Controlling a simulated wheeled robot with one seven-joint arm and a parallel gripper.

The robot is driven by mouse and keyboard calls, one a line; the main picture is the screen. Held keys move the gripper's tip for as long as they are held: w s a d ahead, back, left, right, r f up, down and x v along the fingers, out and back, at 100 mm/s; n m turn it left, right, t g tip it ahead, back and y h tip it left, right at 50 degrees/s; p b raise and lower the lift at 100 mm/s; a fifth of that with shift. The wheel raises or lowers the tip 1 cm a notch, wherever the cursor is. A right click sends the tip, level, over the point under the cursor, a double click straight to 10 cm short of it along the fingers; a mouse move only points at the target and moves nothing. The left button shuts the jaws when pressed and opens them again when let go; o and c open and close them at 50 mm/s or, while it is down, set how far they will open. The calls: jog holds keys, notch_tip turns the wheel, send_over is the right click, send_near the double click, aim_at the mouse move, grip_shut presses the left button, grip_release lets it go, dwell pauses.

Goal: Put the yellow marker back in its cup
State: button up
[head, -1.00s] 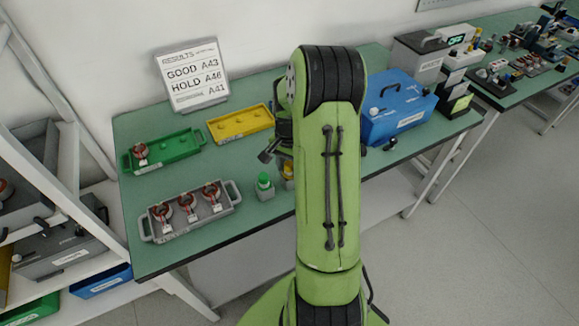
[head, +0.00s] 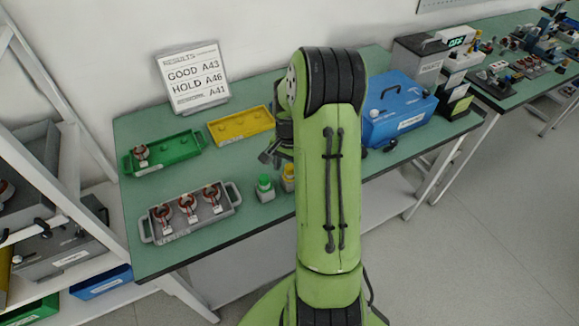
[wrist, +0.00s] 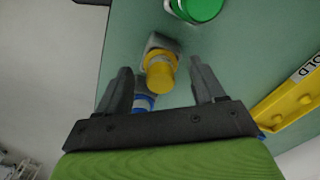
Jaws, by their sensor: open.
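The yellow marker (wrist: 160,72) shows as a yellow cap above a pale grey cup (wrist: 160,42) in the wrist view. It appears to stand in that cup, but its lower part is hidden. In the head view the yellow marker (head: 288,171) is partly covered by my arm, on the table's front part. My gripper (wrist: 164,82) is open, with one finger on each side of the yellow cap and visible gaps to both. In the head view my gripper (head: 272,155) is largely hidden behind my arm.
A green-capped item (head: 264,183) stands close left of the yellow one. A blue piece (wrist: 143,102) lies near the left finger. A grey tray (head: 236,195), green tray (head: 190,150) and yellow tray (head: 240,123) lie left. A blue case (head: 400,112) stands right.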

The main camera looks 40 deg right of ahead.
notch_tip(320, 180, up, 12)
jog(key=p, duration=0.2)
jog(key=s+a+r+n+t, duration=0.1)
jog(key=a+r+n, duration=0.3)
jog(key=a+r, duration=0.25)
jog(key=s+a+r+n+t, duration=0.2)
jog(key=s+a+n, duration=0.3)
jog(key=s+a, duration=0.2)
jog(key=s+a+r+n+t, duration=0.2)
jog(key=s+a+n, duration=0.3)
jog(key=s+a, duration=0.2)
jog(key=shift+s+a+n+t, duration=0.3)
jog(key=shift+a, duration=0.95)
jog(key=shift+r, duration=0.1)
